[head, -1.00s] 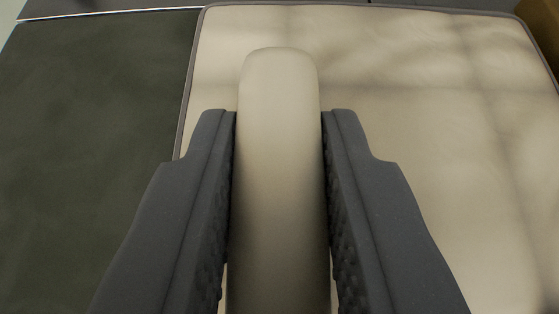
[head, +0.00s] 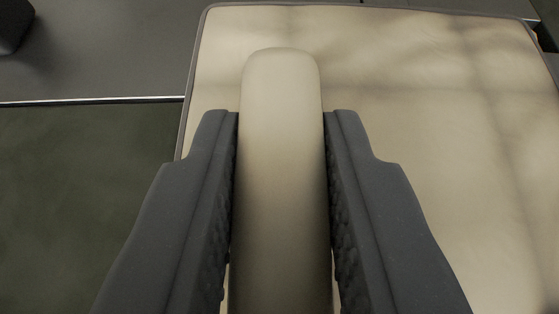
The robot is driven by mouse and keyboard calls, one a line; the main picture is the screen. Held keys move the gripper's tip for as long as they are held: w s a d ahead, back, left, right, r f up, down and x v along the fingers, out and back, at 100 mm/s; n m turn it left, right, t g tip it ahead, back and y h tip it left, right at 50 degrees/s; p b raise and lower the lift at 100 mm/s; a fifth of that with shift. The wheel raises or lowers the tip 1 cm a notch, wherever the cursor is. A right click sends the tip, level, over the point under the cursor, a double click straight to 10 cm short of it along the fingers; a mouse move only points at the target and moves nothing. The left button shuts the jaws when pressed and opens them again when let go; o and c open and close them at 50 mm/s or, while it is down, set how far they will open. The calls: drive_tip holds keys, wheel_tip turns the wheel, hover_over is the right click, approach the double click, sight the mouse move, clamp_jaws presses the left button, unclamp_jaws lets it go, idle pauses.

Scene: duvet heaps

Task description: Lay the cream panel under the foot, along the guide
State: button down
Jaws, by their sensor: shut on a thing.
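The cream panel (head: 420,140), with dark edging, fills the middle and right of the view. My gripper (head: 281,115) is shut on a rounded cream ridge (head: 281,85) that looks like a fold of this panel. A jaw presses on each side of the ridge. The panel's left edge runs down beside the left jaw, and its far edge lies near the top of the view. The near part of the panel is hidden by the jaws. I cannot make out the foot or the guide for certain.
A thin bright strip (head: 90,101) crosses the left side, between a dark green surface (head: 80,210) and a grey surface (head: 110,50) beyond it. A dark block (head: 13,24) stands at the top left corner. Dark shapes show at the upper right edge.

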drive_tip(key=shift+w+d+b, duration=0.25)
drive_tip(key=shift+w+b, duration=0.3)
drive_tip(key=shift+w, duration=0.75)
drive_tip(key=shift+d, duration=0.15)
drive_tip(key=shift+f, duration=0.1)
drive_tip(key=c, duration=1.2)
unclamp_jaws()
drive_tip(key=shift+o, duration=0.2)
drive_tip(key=shift+s, duration=0.15)
drive_tip(key=shift+s+r, duration=0.45)
drive_tip(key=p+v, duration=0.2)
drive_tip(key=v, duration=1)
drive_tip(key=shift+s, duration=0.25)
